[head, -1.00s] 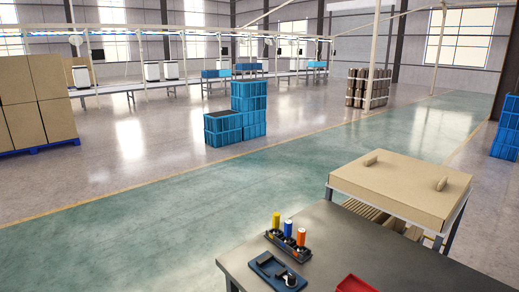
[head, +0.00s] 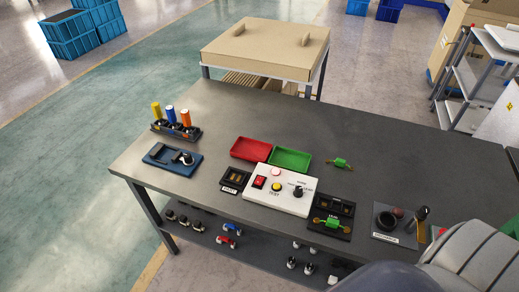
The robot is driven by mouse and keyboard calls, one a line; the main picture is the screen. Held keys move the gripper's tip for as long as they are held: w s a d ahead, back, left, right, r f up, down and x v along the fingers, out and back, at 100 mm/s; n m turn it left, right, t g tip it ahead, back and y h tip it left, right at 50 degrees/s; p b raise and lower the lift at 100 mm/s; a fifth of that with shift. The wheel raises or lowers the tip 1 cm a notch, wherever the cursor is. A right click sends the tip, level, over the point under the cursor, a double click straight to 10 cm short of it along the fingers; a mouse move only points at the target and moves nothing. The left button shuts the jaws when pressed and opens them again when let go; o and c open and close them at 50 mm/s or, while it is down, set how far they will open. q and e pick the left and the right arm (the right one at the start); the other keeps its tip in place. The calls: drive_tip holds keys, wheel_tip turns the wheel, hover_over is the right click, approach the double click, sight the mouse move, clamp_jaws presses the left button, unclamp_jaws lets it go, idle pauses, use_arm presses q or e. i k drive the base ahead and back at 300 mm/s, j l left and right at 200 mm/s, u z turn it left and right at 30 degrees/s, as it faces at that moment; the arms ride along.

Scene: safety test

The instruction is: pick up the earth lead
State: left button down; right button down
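No part in the head view is clearly readable as the earth lead. A small green piece with yellowish ends (head: 341,162) lies on the grey table (head: 225,118), right of the green tray. A similar green piece (head: 332,223) lies on a black holder (head: 342,234) at the right of the white test box (head: 283,190). I cannot tell which of them is the earth lead. A grey rounded part at the bottom right looks like my own arm and covers that corner of the table. Neither of my grippers shows.
A red tray (head: 250,148) and a green tray (head: 290,158) stand behind the test box. A blue holder (head: 172,160) and a rack with yellow, blue and orange pieces (head: 176,133) are at the left. A dark post (head: 421,214) stands at the right. The table's back middle is clear.

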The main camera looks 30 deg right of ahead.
sight(331, 223)
drive_tip(key=l+z, duration=0.1)
drive_tip(key=z, duration=1.6)
drive_tip(key=i+j, duration=0.05)
drive_tip(key=j, duration=0.05)
